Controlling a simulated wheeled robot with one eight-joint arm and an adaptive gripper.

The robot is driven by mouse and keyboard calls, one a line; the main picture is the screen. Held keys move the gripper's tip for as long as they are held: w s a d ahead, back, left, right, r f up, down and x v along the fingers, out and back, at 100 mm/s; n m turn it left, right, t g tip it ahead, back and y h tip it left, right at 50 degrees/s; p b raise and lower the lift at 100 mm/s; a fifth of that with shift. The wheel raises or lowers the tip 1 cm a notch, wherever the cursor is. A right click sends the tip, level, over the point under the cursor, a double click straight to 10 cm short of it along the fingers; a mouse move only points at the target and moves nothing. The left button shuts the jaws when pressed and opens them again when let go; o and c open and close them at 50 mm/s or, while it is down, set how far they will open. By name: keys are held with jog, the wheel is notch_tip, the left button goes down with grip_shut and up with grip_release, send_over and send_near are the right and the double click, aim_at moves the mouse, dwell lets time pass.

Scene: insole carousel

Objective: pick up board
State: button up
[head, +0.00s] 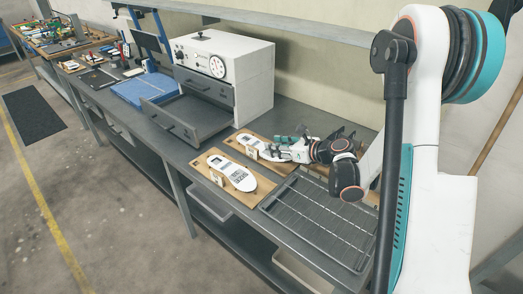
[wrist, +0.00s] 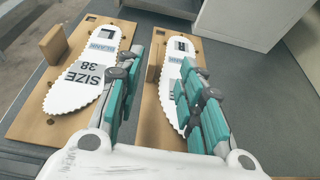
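Two wooden boards lie side by side on the bench, each carrying a white insole. The near board (head: 203,170) also shows at the left in the wrist view (wrist: 26,118); its insole (wrist: 83,78) is marked SIZE 38. The far board (head: 238,136) is on the right in the wrist view (wrist: 150,122), its insole (wrist: 172,82) partly hidden by my gripper. A small upright wooden block (wrist: 153,62) stands on the far board. My gripper (wrist: 162,66) is open above this board, its teal fingers apart; I cannot tell whether they touch anything.
A dark slatted tray (head: 325,222) lies on the bench to the right of the boards. A white oven-like machine (head: 252,80) with an open drawer (head: 187,122) stands to the left. A blue mat (head: 135,92) and tools are farther along. A wall and shelf run behind.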

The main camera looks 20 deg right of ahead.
aim_at(253, 148)
jog(key=shift+f, duration=0.45)
jog(key=b+x, duration=0.2)
jog(key=x, duration=0.6)
jog(key=shift+a+f, duration=0.1)
jog(key=shift+f, duration=0.15)
jog(key=b+x, duration=0.1)
jog(key=x, duration=0.1)
jog(key=b+x, duration=0.1)
jog(key=x, duration=0.1)
jog(key=shift+s+a+f, duration=0.15)
jog(key=shift+a+f, duration=0.1)
jog(key=shift+f, duration=0.05)
jog(key=shift+w+a+f, duration=0.1)
jog(key=shift+w+a, duration=0.15)
jog(key=shift+w, duration=0.2)
jog(key=shift+c, duration=0.2)
grip_shut()
